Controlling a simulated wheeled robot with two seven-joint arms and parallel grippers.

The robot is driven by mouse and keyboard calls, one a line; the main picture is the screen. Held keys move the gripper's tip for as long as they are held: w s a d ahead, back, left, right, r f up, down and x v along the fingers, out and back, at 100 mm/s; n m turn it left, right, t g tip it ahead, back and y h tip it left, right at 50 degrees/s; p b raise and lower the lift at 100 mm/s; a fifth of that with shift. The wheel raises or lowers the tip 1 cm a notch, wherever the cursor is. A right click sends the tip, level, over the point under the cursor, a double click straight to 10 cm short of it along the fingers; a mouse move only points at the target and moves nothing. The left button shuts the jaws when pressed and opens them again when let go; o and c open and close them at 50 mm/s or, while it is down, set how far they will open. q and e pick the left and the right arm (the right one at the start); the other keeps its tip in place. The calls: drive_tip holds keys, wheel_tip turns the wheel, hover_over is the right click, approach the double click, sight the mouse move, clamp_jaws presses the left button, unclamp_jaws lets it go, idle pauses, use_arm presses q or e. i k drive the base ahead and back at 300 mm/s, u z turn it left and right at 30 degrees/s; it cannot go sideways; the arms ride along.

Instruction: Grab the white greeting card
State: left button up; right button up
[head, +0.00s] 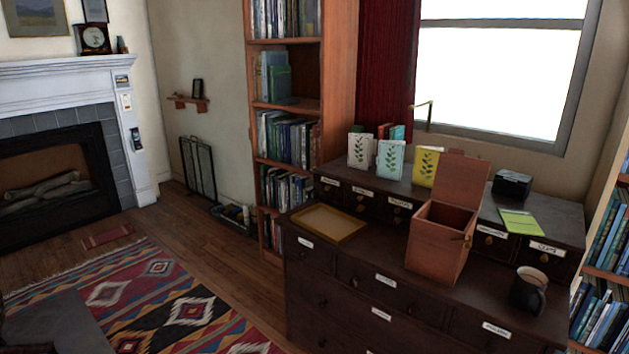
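The white greeting card (360,151) with a dark green leaf sprig stands upright at the left end of a row of cards on top of the dark drawer cabinet's raised back part. A pale blue card (391,160) with a similar sprig stands just right of it. A yellow card (426,166) stands further right. Neither of my grippers is in view.
An open wooden box (436,240) with its lid raised stands in front of the yellow card. A shallow tray (328,223), a dark mug (528,290), a black box (511,184) and a green notepad (519,221) are also on the cabinet. A bookcase (340,95) stands left.

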sight(360, 145)
drive_tip(key=u, duration=0.95)
drive_tip(key=i, duration=2.2)
drive_tip(key=u, duration=0.25)
drive_tip(key=i, duration=1.7)
drive_tip(key=z, duration=0.8)
